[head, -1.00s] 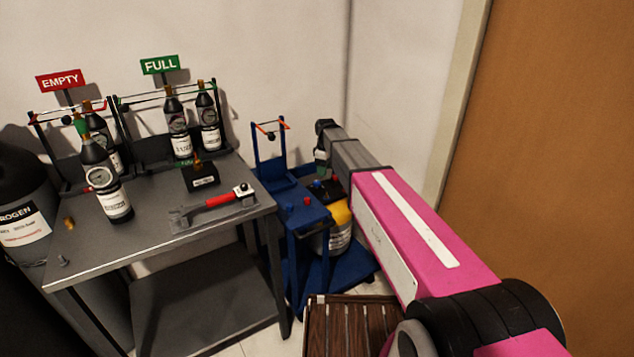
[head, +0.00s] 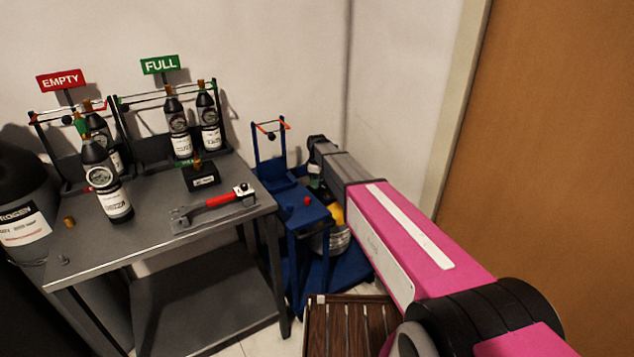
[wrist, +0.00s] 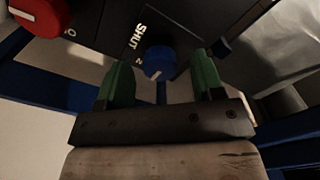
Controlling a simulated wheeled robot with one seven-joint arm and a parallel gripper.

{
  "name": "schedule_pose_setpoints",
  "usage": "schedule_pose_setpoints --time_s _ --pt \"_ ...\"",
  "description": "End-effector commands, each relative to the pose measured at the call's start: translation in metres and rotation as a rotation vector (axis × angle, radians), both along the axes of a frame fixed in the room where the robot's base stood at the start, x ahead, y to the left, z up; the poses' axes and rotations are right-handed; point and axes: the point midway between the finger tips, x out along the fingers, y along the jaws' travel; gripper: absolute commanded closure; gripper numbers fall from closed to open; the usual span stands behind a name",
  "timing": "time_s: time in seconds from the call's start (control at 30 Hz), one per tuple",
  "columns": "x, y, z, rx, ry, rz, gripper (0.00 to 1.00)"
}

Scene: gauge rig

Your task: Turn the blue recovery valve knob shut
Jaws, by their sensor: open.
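The blue valve knob (wrist: 159,63) shows in the wrist view on a dark panel, next to the white word SHUT (wrist: 139,35). My gripper (wrist: 162,78) has its two green fingers apart, one on each side of the knob in the picture. Whether they touch it I cannot tell; a gap shows on both sides. In the head view my arm hides the blue knob and the fingertips. The blue cart (head: 306,214) stands in the corner under the end of my arm.
A red knob (wrist: 40,15) sits on the same panel at upper left; a red knob (head: 307,201) shows on the cart in the head view. A slatted wooden stand (head: 350,328) is in front.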

Motion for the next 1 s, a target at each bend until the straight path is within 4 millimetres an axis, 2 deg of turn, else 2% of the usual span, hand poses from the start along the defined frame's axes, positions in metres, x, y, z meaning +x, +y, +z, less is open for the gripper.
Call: schedule_pose_setpoints --time_s 0.37,0.47,0.5,0.53,0.83,1.0 --pt "-0.0001 -0.0002 -0.0062 0.0 0.0 0.0 0.39" --pt "-0.0001 -0.0002 -0.0061 0.0 0.0 0.0 0.68" --pt "-0.0001 -0.0002 -0.0061 0.0 0.0 0.0 0.81" --pt "-0.0001 -0.0002 -0.006 0.0 0.0 0.0 0.88" --pt "-0.0001 -0.0001 -0.0059 0.0 0.0 -0.018 0.88" --pt "-0.0001 -0.0002 -0.0058 0.0 0.0 -0.083 0.88"
